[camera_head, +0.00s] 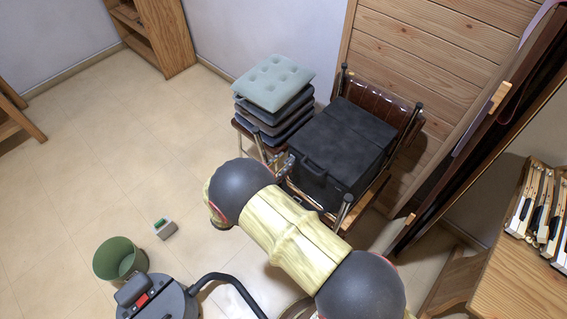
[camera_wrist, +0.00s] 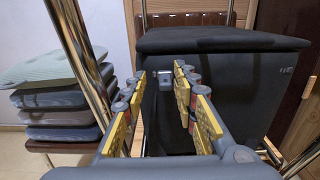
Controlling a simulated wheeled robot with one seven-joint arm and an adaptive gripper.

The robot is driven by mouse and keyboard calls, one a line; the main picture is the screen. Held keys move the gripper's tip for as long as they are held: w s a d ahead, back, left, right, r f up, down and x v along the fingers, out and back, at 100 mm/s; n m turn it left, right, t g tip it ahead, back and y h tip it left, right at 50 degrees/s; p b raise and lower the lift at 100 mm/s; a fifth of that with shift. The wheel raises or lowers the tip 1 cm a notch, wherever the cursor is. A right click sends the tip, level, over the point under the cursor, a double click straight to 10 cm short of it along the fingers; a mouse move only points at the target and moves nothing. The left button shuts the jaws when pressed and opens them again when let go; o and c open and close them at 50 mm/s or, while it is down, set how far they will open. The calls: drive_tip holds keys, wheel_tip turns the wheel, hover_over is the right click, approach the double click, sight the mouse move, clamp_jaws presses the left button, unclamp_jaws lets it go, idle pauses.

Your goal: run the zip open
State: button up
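A black case or bag (camera_head: 340,145) with a handle on its near side sits on a chair. In the wrist view its dark front (camera_wrist: 225,95) and lid fill the middle and right. A small grey metal piece (camera_wrist: 165,80) shows on its front; I cannot tell whether it is the zip pull. My gripper (camera_wrist: 159,84) is open, its yellow-padded fingers pointing at the case, with the metal piece showing between the fingertips. I cannot tell whether the fingers touch it. In the head view my arm reaches toward the case and its gripper is mostly hidden.
The chair (camera_head: 408,118) has metal posts close around the case. A stack of cushions (camera_head: 274,82) stands just left. A green bin (camera_head: 119,258), a small box (camera_head: 165,229) and a vacuum cleaner (camera_head: 160,300) are on the floor. Piano keys (camera_head: 543,205) lie at far right. Floor at left is clear.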

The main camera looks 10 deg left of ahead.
drive_tip(key=shift+s, duration=0.15)
drive_tip(key=v, duration=1.1)
drive_tip(key=shift+s+a, duration=0.25)
drive_tip(key=shift+s, duration=0.05)
